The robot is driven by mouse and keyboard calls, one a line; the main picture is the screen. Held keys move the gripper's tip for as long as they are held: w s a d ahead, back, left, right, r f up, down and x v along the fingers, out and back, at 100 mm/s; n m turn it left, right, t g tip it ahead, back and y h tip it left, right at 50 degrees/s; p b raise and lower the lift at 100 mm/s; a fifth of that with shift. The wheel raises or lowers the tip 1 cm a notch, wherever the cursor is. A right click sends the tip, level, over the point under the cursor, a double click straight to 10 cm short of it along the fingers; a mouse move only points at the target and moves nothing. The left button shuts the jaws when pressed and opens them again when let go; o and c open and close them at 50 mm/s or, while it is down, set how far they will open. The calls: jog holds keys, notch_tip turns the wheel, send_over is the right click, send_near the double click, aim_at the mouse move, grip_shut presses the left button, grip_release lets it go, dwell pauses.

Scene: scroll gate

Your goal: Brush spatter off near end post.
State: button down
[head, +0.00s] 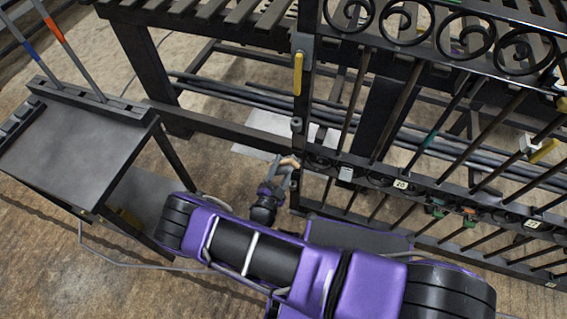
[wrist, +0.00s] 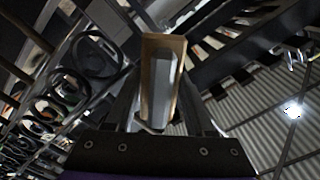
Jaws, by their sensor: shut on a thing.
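The near end post (head: 303,115) of the dark iron gate stands upright near the middle of the head view. I cannot make out spatter on it at this size. My gripper (head: 281,174) is low beside the post, just left of it. It is shut on a tan wooden thing, probably the brush (head: 290,161). In the wrist view the brush (wrist: 175,50) stands between the two fingers of my gripper (wrist: 160,105), tan edges around a pale grey face. Bristles are not clear, and I cannot tell whether it touches the post.
The gate's scrollwork (head: 400,20) and lower rail with tags extend right. A yellow-handled clamp (head: 298,72) hangs on the post's upper part. A dark cart (head: 70,150) holding upright rods stands left. A slatted bench (head: 220,12) with stored bars is behind. Open floor lies between cart and gate.

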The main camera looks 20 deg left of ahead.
aim_at(280, 174)
jog(key=shift+s+a, duration=0.15)
jog(key=shift+s, duration=1.35)
